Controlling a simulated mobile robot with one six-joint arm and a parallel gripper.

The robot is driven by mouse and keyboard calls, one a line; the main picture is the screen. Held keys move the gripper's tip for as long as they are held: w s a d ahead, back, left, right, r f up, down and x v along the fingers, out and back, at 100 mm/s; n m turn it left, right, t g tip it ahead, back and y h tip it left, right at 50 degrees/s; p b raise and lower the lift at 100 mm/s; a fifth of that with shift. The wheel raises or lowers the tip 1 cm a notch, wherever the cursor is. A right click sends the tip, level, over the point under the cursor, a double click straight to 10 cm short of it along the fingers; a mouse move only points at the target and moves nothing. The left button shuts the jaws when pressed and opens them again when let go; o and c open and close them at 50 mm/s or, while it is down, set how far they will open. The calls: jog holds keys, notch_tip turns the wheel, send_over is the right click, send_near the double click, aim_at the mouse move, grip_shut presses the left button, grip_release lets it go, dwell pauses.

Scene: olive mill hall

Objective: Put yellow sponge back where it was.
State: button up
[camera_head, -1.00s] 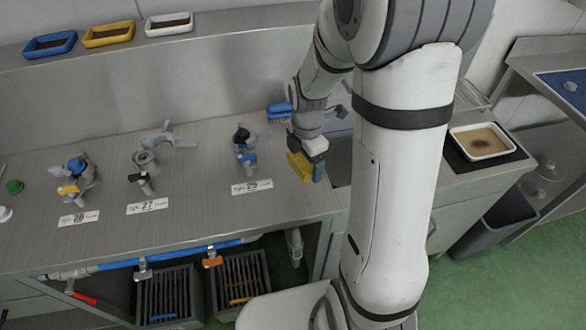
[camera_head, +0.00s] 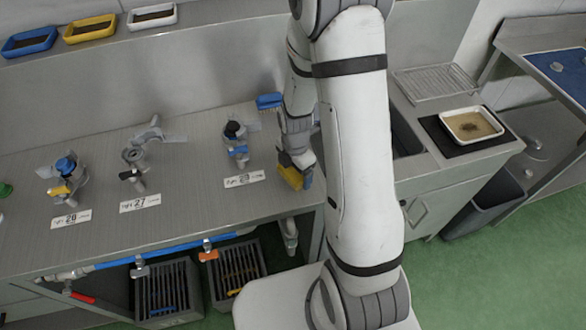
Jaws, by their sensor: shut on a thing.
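The yellow sponge (camera_head: 290,177) is held in my gripper (camera_head: 296,172), beside the front edge of the steel bench (camera_head: 180,205), to the right of the label reading 29 or 25. My gripper is shut on it. A blue finger-like part shows at the sponge's right side. My arm hides part of the bench and the basin behind it. Whether the sponge touches the bench cannot be told.
A blue brush (camera_head: 269,101) lies behind my gripper. Valve fittings (camera_head: 237,140) stand to the left with number labels. A sink (camera_head: 405,135), a drying rack (camera_head: 436,83) and a white tray (camera_head: 471,125) are on the right. Coloured trays (camera_head: 90,28) line the back shelf.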

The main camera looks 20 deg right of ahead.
jog(key=shift+f+b, duration=0.2)
jog(key=shift+b, duration=0.1)
jog(key=o, duration=0.9)
jog(key=shift+r, duration=0.1)
jog(key=shift+c, duration=0.2)
notch_tip(320, 180, up, 12)
jog(key=s+r+m+t, duration=0.3)
jog(key=s+r+m, duration=1.1)
jog(key=m, duration=0.8)
jog(key=shift+s+a+r, duration=0.3)
jog(key=shift+s+a, duration=0.05)
